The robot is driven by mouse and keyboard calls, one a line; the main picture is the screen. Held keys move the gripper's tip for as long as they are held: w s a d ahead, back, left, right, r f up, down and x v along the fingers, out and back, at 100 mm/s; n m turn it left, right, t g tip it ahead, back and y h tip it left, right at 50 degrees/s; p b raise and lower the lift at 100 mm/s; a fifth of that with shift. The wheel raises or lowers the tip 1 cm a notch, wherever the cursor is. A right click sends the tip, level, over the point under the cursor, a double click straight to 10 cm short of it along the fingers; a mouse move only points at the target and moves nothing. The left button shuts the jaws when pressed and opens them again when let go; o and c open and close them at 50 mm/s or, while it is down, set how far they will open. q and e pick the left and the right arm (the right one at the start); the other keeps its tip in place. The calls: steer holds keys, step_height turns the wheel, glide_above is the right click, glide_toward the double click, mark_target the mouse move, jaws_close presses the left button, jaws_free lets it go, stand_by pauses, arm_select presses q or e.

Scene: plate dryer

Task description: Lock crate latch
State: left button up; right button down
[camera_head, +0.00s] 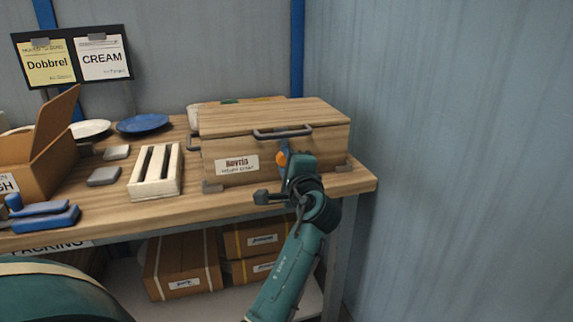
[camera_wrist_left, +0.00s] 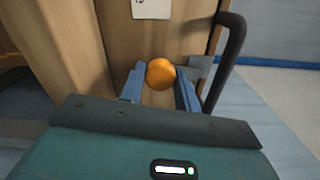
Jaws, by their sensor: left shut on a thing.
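The wooden crate (camera_head: 235,147) stands at the right end of the workbench with its lid (camera_head: 270,115) down. It has a white "Hovrib"-like label and a dark handle (camera_head: 283,133) at the front of the lid. An orange latch knob (camera_head: 281,159) is on the crate's front, below the handle. In the left wrist view the orange knob (camera_wrist_left: 160,73) sits between the blue fingers of my left gripper (camera_wrist_left: 160,88), which is shut on it. In the head view my left gripper (camera_head: 284,162) partly covers the latch. My right gripper is out of view.
The workbench (camera_head: 215,203) holds a white slatted rack (camera_head: 155,172), a blue plate (camera_head: 143,123), an open cardboard box (camera_head: 48,150) and blue-handled tools (camera_head: 45,216). Cardboard boxes (camera_head: 182,265) lie on the shelf below. A wall (camera_head: 450,150) stands close on the right.

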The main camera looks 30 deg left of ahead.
arm_select(q)
steer(key=shift+f+n, duration=0.1)
steer(key=shift+n, duration=0.9)
steer(key=shift+b, duration=0.3)
steer(key=o, duration=0.9)
steer(key=shift+o, duration=0.2)
